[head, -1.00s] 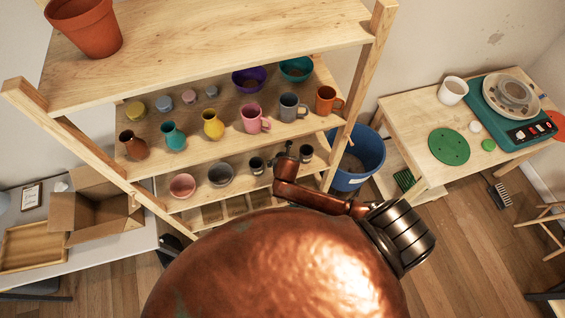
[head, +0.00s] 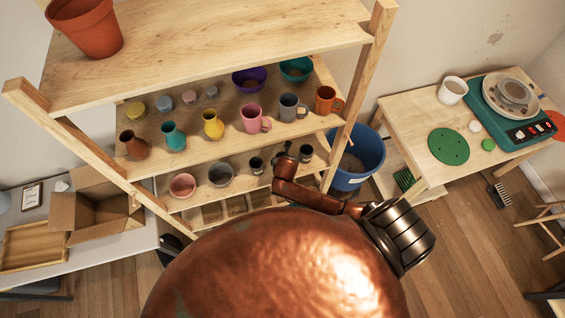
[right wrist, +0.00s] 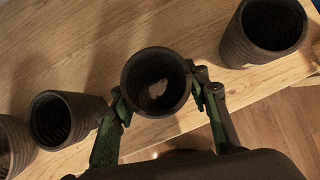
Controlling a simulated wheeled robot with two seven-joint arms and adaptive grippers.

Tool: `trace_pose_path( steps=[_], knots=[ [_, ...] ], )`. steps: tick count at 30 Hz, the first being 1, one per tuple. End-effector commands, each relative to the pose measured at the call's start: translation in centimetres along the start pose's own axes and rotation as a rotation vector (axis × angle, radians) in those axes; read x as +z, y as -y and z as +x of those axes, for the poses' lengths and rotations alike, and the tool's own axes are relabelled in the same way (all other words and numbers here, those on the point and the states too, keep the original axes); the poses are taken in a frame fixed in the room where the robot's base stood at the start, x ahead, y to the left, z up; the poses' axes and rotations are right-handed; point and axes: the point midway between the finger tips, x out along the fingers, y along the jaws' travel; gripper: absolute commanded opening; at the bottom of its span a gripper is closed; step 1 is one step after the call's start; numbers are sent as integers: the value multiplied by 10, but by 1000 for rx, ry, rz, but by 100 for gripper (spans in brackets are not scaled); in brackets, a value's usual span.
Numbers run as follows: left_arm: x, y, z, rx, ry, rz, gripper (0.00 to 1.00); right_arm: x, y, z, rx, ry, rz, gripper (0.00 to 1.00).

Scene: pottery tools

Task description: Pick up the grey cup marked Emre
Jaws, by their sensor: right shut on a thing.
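A dark grey-brown cup (right wrist: 156,82) stands between the fingers of my right gripper (right wrist: 160,96) in the right wrist view. The fingers press on its two sides; its mouth faces the camera, with a pale patch inside. No name can be read on it. In the head view my right gripper (head: 285,153) is at the lower shelf, between two dark grey cups (head: 256,165) and (head: 306,153); the held cup is mostly hidden there. A grey mug (head: 289,107) stands on the shelf above. My left gripper is not in view.
In the right wrist view, ribbed dark cups stand close at left (right wrist: 66,119) and at upper right (right wrist: 264,32). The shelf board (head: 165,153) above carries vases and mugs. A blue bin (head: 358,165) stands right of the rack.

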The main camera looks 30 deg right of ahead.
Motion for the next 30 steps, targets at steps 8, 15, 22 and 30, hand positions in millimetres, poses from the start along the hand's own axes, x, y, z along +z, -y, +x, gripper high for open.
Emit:
trace_pose_path(
  steps=[8, 15, 22, 30],
  knots=[
    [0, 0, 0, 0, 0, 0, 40, 0, 0, 0, 0, 0, 0, 16],
    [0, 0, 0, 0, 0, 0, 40, 1, 0, 0, 0, 1, 0, 12],
    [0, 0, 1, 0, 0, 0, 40, 5, 0, -6, 1, 3, 0, 12],
    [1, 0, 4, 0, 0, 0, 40, 20, 0, -32, 2, 4, -1, 12]
  ],
)
